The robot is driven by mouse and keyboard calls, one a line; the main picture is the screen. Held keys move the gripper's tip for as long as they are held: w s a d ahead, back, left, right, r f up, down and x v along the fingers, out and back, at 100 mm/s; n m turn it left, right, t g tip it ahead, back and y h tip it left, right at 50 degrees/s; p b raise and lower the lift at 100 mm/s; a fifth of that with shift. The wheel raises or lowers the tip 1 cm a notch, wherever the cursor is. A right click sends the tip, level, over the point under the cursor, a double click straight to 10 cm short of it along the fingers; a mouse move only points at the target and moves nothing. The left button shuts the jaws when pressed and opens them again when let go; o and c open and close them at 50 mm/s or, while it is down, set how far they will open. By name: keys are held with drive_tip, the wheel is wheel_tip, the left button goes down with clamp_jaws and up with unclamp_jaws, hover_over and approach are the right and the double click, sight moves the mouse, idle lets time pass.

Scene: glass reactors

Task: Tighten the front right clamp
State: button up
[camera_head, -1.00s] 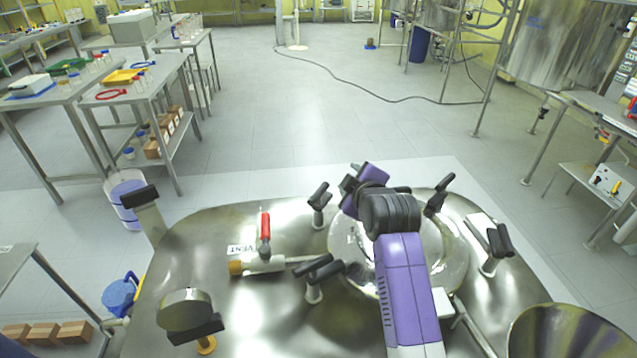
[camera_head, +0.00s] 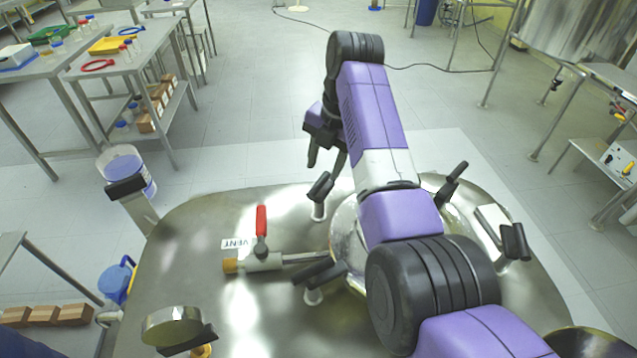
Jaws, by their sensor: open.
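A round lid (camera_head: 347,240) on the steel vessel top is ringed by black-handled clamps. The near right clamp (camera_head: 513,242) stands right of the lid, its black handle tilted. The far right clamp (camera_head: 451,185) has its handle raised at a slant. The far left clamp (camera_head: 319,192) and near left clamp (camera_head: 318,275) are on the lid's left side. My gripper (camera_head: 325,168) is open and empty, fingers pointing down, just above and beyond the far left clamp. I cannot tell whether they touch it. My arm hides much of the lid.
A valve with a red handle (camera_head: 261,222) and a VENT label (camera_head: 236,244) lie left of the lid. A round sight port (camera_head: 172,326) is at the near left. A steel funnel-like rim (camera_head: 590,343) is at the near right. Open floor lies beyond the vessel.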

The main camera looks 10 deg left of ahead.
sight(319, 183)
drive_tip(key=f, duration=0.2)
drive_tip(key=a+f, duration=0.1)
drive_tip(key=f, duration=0.4)
drive_tip(key=shift+w+a+f+p, duration=0.2)
drive_tip(key=shift+w+p, duration=0.05)
drive_tip(key=shift+p, duration=0.05)
clamp_jaws()
